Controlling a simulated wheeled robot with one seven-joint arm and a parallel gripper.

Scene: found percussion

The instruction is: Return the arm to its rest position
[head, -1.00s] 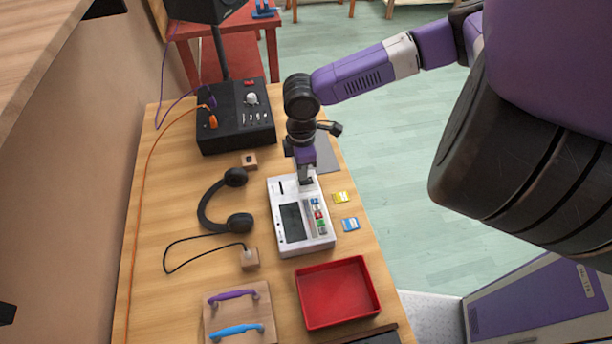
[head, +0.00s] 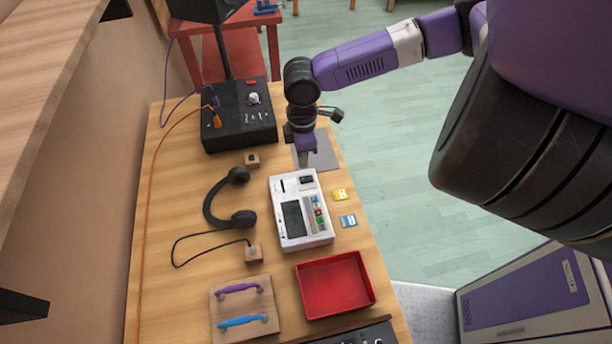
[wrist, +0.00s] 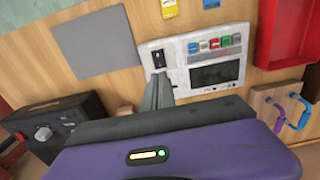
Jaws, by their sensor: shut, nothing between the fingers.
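My gripper (head: 303,158) is shut and empty. In the head view it hangs from my purple and black arm above the desk, just beyond the far end of the white sampler-like device (head: 292,238). In the wrist view my closed fingers (wrist: 157,92) point toward the same white device (wrist: 212,66), near its dark slot. I cannot tell the exact height of the fingertips, but they look apart from the device. My arm reaches in from the upper right, bent downward at the wrist.
A black mixer box (head: 238,118) with an orange cable stands at the far left. Headphones (head: 211,205), a red tray (head: 335,284), a board with purple and blue handles (head: 262,318), yellow (head: 339,195) and blue (head: 348,221) cards, and a grey mat (head: 325,155) lie on the desk (head: 170,230).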

